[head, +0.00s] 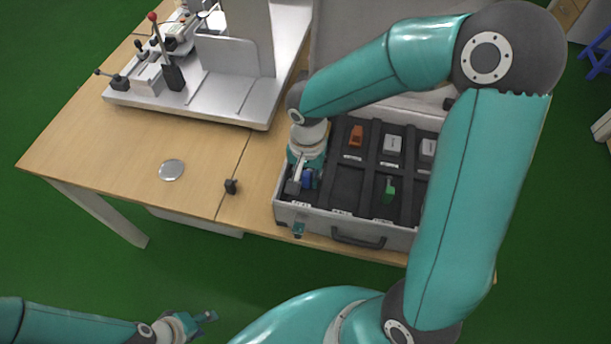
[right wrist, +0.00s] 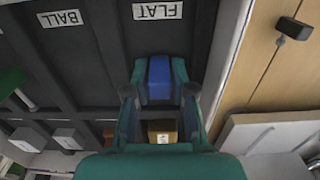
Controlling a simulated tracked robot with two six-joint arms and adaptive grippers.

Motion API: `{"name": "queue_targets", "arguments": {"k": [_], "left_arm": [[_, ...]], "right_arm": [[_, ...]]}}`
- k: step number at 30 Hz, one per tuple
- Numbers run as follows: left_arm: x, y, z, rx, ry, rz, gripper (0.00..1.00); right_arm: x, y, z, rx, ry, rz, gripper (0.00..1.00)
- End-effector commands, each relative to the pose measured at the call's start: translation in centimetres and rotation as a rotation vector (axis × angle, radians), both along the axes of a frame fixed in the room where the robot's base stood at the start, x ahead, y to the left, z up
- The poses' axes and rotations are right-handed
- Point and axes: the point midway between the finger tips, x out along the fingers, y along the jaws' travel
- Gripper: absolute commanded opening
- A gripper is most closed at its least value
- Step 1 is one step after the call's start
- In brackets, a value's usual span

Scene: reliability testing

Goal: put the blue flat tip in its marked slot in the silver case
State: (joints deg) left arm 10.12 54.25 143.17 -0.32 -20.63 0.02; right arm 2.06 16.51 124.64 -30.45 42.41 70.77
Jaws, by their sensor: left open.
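The blue flat tip (head: 309,179) is at the left front compartment of the open silver case (head: 388,233), by the label FLAT (right wrist: 158,11). In the right wrist view the blue tip (right wrist: 159,80) lies between the two fingers of my right gripper (right wrist: 159,90), which touch it on both sides. My right gripper (head: 303,184) points down into that compartment in the head view. I cannot tell whether the tip rests on the case floor. My left gripper (head: 206,317) is open and empty, low in the head view, away from the table.
An orange piece (head: 355,136), grey pieces (head: 392,145) and a green piece (head: 389,190) sit in other compartments. A metal disc (head: 171,170) and a small black block (head: 231,186) lie on the table. A metal fixture (head: 213,90) stands behind. Table's left front is mostly clear.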

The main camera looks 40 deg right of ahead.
Motion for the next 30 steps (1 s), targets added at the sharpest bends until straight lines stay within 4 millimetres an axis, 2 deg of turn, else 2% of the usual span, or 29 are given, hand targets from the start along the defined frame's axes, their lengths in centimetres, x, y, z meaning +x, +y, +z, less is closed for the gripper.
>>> {"name": "queue_targets", "arguments": {"k": [9, 14, 17, 30], "left_arm": [[0.0, 0.0, 0.1, 0.000, 0.000, 0.000, 0.45], [0.0, 0.0, 0.4, 0.000, -0.001, 0.000, 0.45], [0.0, 0.0, 0.4, 0.000, 0.000, 0.000, 0.45], [0.0, 0.0, 0.7, 0.000, 0.000, 0.000, 0.45]], "right_arm": [[0.0, 0.0, 0.1, 0.000, 0.000, -0.001, 0.30], [0.1, 0.0, 0.8, 0.000, -0.003, -0.002, 0.30], [0.1, 0.0, 2.3, -0.001, -0.005, 0.000, 0.30], [0.1, -0.1, 10.6, 0.000, -0.003, -0.002, 0.30]]}}
